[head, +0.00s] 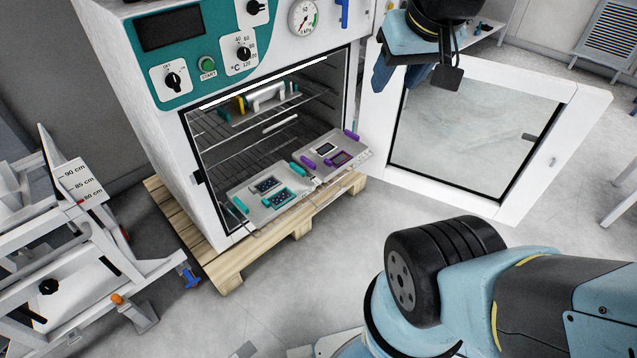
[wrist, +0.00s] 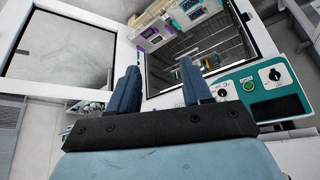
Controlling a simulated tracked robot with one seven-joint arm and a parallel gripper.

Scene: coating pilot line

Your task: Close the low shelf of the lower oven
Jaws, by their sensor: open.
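The lower oven (head: 150,130) has a teal control panel, and its door (head: 475,135) stands wide open to the right. Its low wire shelf (head: 318,187) is pulled out past the front opening. Two metal trays lie on it: one with teal handles (head: 262,211) on the left, one with purple handles (head: 327,169) on the right. Both trays also show in the wrist view, purple (wrist: 152,42) and teal (wrist: 187,22). My gripper (head: 381,80) is open and empty, high up near the door's hinge side, apart from the shelf. Its two blue fingers show in the wrist view (wrist: 158,80).
An upper shelf (head: 262,112) inside the oven bears a white-handled item and something yellow. The oven stands on a wooden pallet (head: 228,268). A white frame with a height scale (head: 82,185) stands at left.

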